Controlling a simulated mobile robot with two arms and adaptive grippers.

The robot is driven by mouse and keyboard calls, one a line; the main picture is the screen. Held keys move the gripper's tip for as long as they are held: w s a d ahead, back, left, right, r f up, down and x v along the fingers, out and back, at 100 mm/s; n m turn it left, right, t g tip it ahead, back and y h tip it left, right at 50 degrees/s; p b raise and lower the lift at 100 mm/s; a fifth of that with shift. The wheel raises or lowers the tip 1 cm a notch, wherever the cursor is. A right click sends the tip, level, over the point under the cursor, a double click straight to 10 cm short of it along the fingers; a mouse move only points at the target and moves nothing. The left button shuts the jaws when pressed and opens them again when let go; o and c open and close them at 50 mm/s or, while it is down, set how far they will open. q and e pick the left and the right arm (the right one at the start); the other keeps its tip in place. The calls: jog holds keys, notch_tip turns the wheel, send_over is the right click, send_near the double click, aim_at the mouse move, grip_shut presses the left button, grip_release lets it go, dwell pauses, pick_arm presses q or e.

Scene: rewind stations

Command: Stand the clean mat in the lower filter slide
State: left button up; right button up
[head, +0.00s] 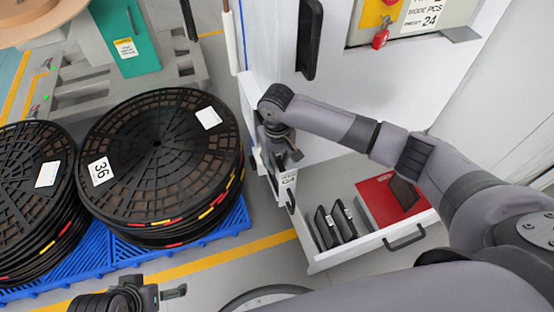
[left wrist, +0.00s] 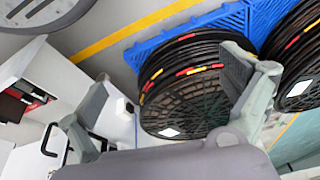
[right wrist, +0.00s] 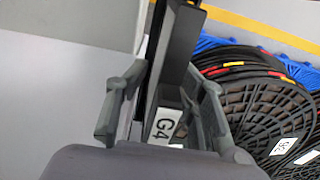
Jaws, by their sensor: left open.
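My right gripper (head: 284,158) is beside the left side of the white cabinet, fingers pointing down. It is shut on a dark, thin panel with a white G4 label, which I take as the clean mat (head: 290,199). In the right wrist view the mat (right wrist: 176,55) stands between the fingertips (right wrist: 163,78). Much of it is hidden by the gripper in the head view. I cannot clearly make out the lower filter slide or whether the mat touches it. My left gripper (head: 172,293) is low at the front; its fingers (left wrist: 168,95) are apart and empty.
An open white drawer (head: 370,243) holds black panels with white labels (head: 338,222) and a red item (head: 384,202). Black reels (head: 160,150) stand on a blue pallet (head: 215,228) to the left. A narrow strip of floor with a yellow line separates pallet and cabinet.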

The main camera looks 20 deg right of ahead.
jog(key=shift+r, duration=0.85)
notch_tip(320, 180, up, 6)
jog(key=shift+r+p, duration=0.15)
jog(key=shift+p, duration=0.95)
notch_tip(320, 180, up, 5)
jog(key=shift+r+p, duration=0.1)
jog(key=shift+p, duration=0.6)
pick_arm(q)
jog(key=x, duration=0.5)
jog(key=shift+d+f, duration=0.15)
jog(key=shift+f, duration=0.1)
jog(key=shift+s, duration=0.1)
